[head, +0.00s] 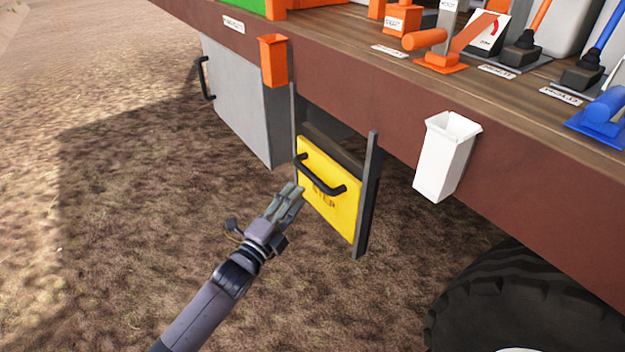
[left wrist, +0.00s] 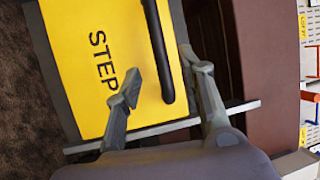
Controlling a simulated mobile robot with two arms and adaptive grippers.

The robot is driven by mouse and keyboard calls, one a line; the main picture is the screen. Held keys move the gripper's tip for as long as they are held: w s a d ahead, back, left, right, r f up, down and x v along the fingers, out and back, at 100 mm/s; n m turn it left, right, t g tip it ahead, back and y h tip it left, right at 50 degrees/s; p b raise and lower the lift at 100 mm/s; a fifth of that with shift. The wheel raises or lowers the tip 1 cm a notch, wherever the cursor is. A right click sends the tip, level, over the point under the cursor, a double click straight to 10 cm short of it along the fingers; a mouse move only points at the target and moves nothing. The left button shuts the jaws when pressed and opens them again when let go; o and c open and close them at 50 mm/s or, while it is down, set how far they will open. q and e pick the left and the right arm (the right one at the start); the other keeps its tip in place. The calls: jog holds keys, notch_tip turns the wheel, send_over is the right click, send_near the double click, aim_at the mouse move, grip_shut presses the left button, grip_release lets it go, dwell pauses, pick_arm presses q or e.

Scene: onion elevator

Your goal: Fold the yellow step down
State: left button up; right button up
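The yellow step (head: 328,190) is a flat panel with the word STEP, standing upright between two dark posts under the side of the vehicle. A black handle (head: 318,178) runs across its upper part. My left gripper (head: 297,190) is just in front of the panel, near the handle's left end. In the left wrist view the gripper (left wrist: 160,75) is open, its fingers apart on either side of the end of the black handle (left wrist: 160,50). I cannot tell whether they touch it. My right gripper is not in view.
A grey box (head: 240,95) hangs left of the step. An orange bin (head: 273,62) and a white bin (head: 446,155) are fixed on the red-brown side. A large tyre (head: 510,300) stands at lower right. The ground in front is clear.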

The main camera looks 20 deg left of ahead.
aim_at(312, 177)
pick_arm(q)
jog(key=b+x, duration=0.1)
jog(key=x, duration=0.7)
jog(key=shift+w+d, duration=0.1)
jog(key=shift+w, duration=0.2)
jog(key=shift+c, duration=0.5)
grip_shut()
